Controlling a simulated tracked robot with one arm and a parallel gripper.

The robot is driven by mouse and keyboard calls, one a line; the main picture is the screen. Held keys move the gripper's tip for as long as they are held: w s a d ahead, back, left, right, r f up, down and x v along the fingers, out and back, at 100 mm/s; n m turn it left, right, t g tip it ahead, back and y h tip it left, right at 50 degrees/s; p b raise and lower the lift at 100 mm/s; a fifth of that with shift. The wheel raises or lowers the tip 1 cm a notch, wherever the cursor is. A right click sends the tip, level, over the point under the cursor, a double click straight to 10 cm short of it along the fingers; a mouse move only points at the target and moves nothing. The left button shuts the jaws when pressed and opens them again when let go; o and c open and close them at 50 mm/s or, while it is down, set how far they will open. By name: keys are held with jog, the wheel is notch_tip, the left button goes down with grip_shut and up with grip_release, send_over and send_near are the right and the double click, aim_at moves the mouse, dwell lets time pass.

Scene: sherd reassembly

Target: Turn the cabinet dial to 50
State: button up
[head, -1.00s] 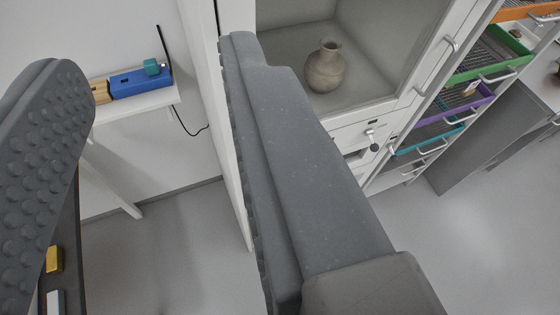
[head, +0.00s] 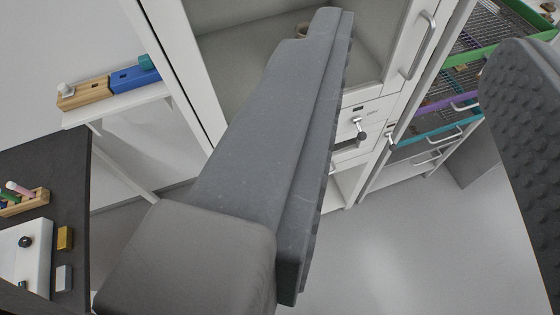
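The white cabinet (head: 385,102) stands beyond my gripper, slightly right of the picture's middle. A small dark and silver knob (head: 361,134), which looks like the dial, is on its front panel below the display compartment. A tiny dark display sits just above the knob; its value and any dial marks are too small to read. My gripper (head: 425,40) is open and empty. One finger crosses the middle of the view and the other is at the right edge. The knob shows between the fingers in the picture, apparently beyond them and apart.
Wire drawers with green (head: 478,58), purple and teal fronts stand right of the cabinet. A dark table (head: 62,165) at left holds a pen rack, a white plate and small blocks. A wall shelf (head: 115,103) holds wooden and blue boxes. Grey floor (head: 400,245) is clear.

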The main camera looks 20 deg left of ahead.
jog(key=shift+d, duration=0.25)
